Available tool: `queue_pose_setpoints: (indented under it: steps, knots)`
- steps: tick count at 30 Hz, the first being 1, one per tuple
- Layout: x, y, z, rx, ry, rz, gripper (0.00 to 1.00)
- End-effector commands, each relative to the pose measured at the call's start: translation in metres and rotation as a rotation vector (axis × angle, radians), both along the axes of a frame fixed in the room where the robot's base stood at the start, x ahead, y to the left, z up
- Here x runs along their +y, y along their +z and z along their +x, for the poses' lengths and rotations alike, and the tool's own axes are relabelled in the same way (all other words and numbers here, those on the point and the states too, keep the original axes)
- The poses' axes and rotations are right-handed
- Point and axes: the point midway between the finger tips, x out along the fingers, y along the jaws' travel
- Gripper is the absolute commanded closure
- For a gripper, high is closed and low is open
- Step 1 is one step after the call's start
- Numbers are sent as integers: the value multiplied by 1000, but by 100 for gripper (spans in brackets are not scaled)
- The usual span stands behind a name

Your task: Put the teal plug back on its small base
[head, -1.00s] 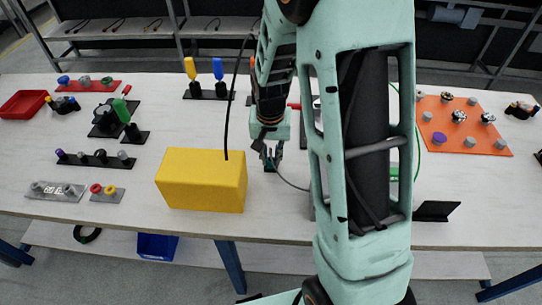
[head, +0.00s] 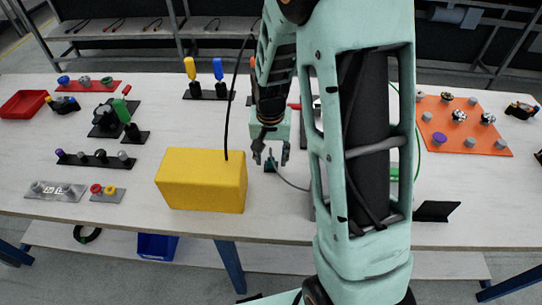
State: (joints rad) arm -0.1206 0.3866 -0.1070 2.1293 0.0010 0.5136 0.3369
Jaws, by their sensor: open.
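The teal plug (head: 270,163) is small and dark teal. It shows just below and between the fingers of my gripper (head: 271,158), right of the yellow block. A thin grey cord runs from it to the right and passes behind my arm. My gripper points down and is open, with one finger on each side of the plug. The plug looks upright on a small dark footing at the table top; the small base is too small and covered to tell how the plug sits on it.
A yellow block (head: 201,181) with a black rod stands close left of my gripper. Yellow and blue handles stand on a black plate (head: 208,95) behind. An orange board (head: 465,140) with knobs lies at right. My arm hides the table's middle.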

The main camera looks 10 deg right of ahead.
Motion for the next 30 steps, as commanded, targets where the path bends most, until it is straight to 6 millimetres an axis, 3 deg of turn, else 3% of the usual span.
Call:
queue_pose_setpoints:
  steps: [7, 11, 24, 30]
  knots:
    - [0, 2, 0, -1, 0, 0, 59]
    - [1, 12, 0, -3, 0, 0, 59]
    - [4, 95, -10, -5, 1, 0, 59]
    - [4, 116, -13, -1, 1, 0, 59]
